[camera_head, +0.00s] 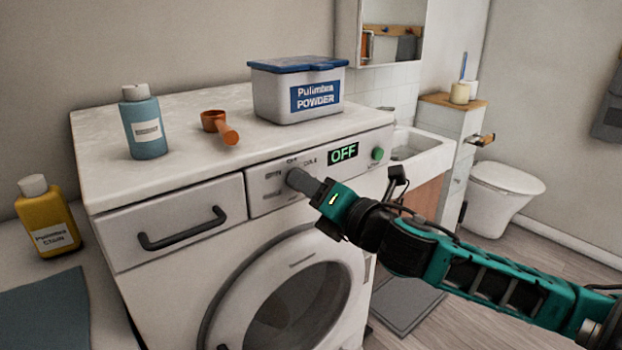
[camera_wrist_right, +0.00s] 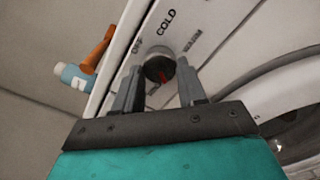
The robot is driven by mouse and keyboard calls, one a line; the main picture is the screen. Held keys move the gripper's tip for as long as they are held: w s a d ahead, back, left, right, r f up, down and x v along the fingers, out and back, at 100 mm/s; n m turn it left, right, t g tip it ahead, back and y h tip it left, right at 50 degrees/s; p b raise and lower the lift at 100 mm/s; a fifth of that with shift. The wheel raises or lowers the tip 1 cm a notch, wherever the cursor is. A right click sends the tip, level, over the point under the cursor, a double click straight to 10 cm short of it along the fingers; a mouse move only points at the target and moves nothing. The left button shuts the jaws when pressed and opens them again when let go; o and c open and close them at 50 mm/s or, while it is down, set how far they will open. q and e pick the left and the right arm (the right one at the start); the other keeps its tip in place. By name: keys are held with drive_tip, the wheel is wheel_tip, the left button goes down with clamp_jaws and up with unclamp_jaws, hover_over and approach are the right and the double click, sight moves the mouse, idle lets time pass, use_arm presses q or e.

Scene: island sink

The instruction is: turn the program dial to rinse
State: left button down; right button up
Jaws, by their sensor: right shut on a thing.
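The program dial (camera_wrist_right: 158,66) is a dark round knob with a red pointer mark, on the white control panel (camera_head: 262,187) of the washing machine (camera_head: 165,290). My right gripper (camera_head: 296,181) reaches the panel from the right and is shut on the dial, one grey finger on each side in the wrist view. Near the dial the wrist view shows the word COLD and smaller labels too blurred to read surely. The display (camera_head: 343,153) reads OFF in green. My left gripper is not in view.
A green button (camera_head: 377,154) sits right of the display. On the machine top stand a blue bottle (camera_head: 145,128), an orange scoop (camera_head: 219,125) and a powder box (camera_head: 298,90). A drawer handle (camera_head: 182,231) is left of the panel, the round door (camera_head: 292,298) below.

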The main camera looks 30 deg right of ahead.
drive_tip(key=m+p, duration=0.2)
drive_tip(key=m, duration=0.2)
drive_tip(key=shift+r+m+p, duration=0.1)
drive_tip(key=shift+m+p, duration=0.2)
idle(0.5)
drive_tip(key=o, duration=1.1)
drive_tip(key=shift+c, duration=0.2)
